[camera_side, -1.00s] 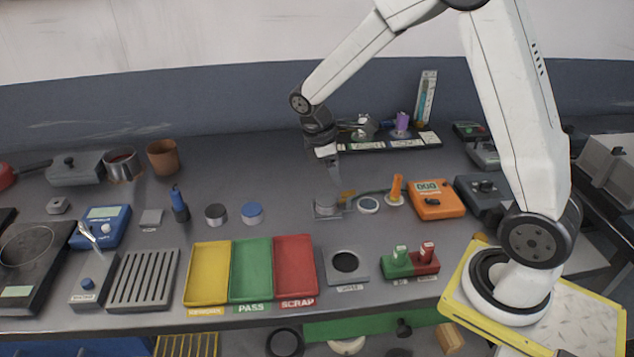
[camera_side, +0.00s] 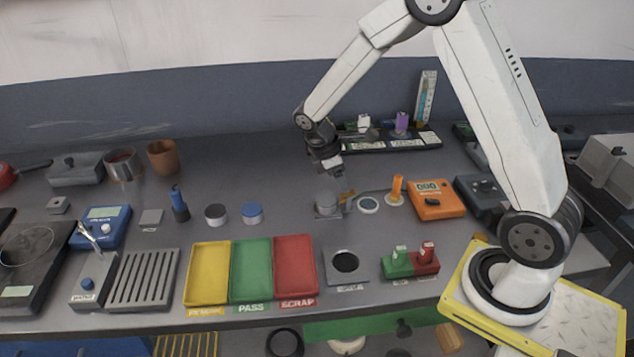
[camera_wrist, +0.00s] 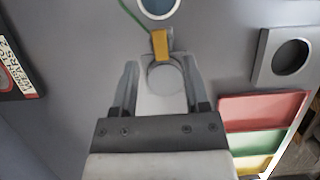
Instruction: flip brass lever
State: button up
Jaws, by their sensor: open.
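The brass lever (camera_wrist: 160,42) is a short yellow-brown tab at the top edge of a round grey fixture (camera_wrist: 165,78) in the wrist view. In the side view the lever (camera_side: 348,196) shows small at the right of the fixture's grey base (camera_side: 327,211). My gripper (camera_side: 329,188) is over the fixture, pointing down. In the wrist view my gripper (camera_wrist: 159,72) is open, with one finger on each side of the round grey top. The lever lies just beyond the fingertips. I cannot tell whether the fingers touch the fixture.
A round pale disc (camera_side: 368,204) and an orange upright handle (camera_side: 397,190) stand to the right, near an orange meter (camera_side: 436,199). Yellow, green and red trays (camera_side: 295,264) lie in front at left. A plate with a dark hole (camera_side: 345,281) lies in front.

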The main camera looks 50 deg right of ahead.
aim_at(347, 197)
jog(key=shift+x, duration=1.6)
grip_shut()
